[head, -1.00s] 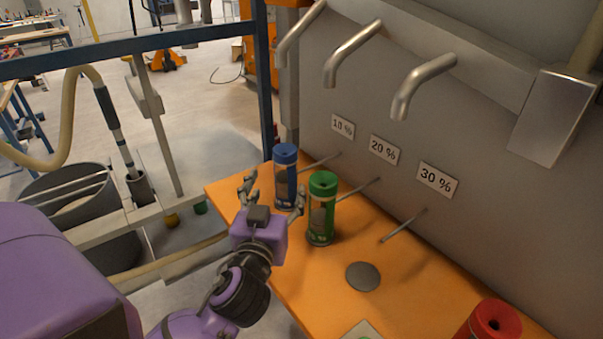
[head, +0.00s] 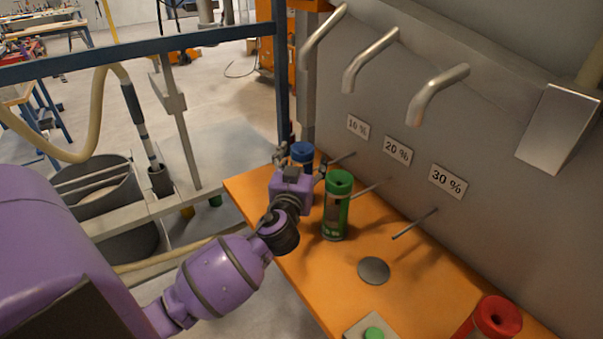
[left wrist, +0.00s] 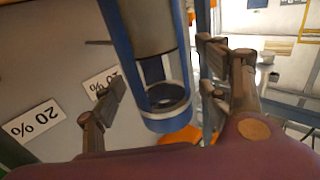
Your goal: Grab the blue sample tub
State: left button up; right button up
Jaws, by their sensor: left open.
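The blue sample tub (head: 302,151) stands at the far left end of the orange bench, below the 10 % label. My left gripper (head: 301,163) is at the tub, its fingers spread to either side, and its purple body hides the tub's lower part. In the left wrist view the blue tub (left wrist: 166,122) appears upside down between the two open fingers (left wrist: 160,75). Gaps show between the tub and both fingers there, so the gripper is not closed on it. My right gripper is not in view.
A green tub (head: 337,207) stands close to the right of my left gripper. A red tub (head: 494,318) is at the near right. Metal spouts (head: 437,95) and thin rods (head: 413,224) stick out from the grey wall. A blue frame bar (head: 140,48) crosses behind.

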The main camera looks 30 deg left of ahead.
pick_arm(q)
jog(key=shift+s, duration=0.1)
jog(key=shift+c, duration=1.1)
jog(key=c, duration=1.1)
jog(key=shift+c, duration=1)
jog(key=shift+r, duration=0.1)
